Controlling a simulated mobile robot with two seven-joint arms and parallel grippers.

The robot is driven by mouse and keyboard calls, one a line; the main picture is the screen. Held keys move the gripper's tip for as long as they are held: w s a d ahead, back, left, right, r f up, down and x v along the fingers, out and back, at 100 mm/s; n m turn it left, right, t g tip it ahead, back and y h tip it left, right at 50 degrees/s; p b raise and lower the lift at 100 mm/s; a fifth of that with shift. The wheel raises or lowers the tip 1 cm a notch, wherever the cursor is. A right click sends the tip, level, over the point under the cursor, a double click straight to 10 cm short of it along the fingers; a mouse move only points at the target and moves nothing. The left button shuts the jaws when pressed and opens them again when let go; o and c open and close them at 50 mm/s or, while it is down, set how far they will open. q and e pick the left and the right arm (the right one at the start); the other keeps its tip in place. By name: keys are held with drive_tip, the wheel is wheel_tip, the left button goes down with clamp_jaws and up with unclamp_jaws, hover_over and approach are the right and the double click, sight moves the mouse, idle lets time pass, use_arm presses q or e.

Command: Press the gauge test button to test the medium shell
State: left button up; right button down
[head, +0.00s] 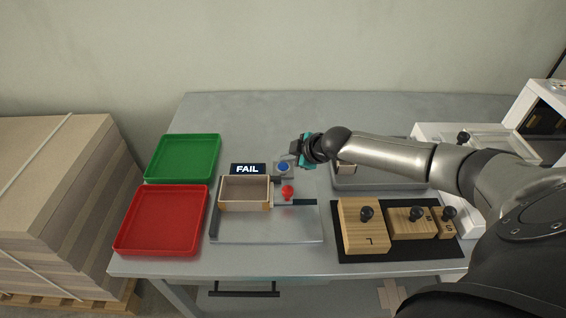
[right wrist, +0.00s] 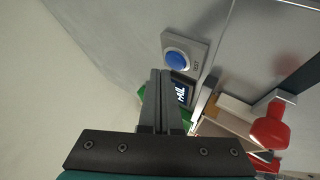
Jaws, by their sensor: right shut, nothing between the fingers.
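The blue test button (head: 283,167) sits on a small grey plate behind the gauge; it also shows in the right wrist view (right wrist: 178,60). The display (head: 247,169) beside it reads FAIL. An open wooden shell (head: 245,206) sits in the gauge tray (head: 265,229), next to a red clamp knob (head: 288,192). My right gripper (head: 297,150) is just right of and behind the button. In the right wrist view its fingers (right wrist: 160,76) are shut and empty, and the button shows past their tips, apart from them in the picture. My left gripper is not in view.
A green tray (head: 184,157) and a red tray (head: 161,219) lie at the left. Wooden blocks with black knobs, marked L (head: 364,228) and S (head: 445,222) among them, stand on a black mat at the right. A board stack (head: 55,185) stands left of the table.

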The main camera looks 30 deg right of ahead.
sight(287, 168)
drive_tip(key=shift+r, duration=0.1)
wheel_tip(287, 168, up, 5)
drive_tip(key=p, duration=0.5)
idle(0.3)
idle(0.5)
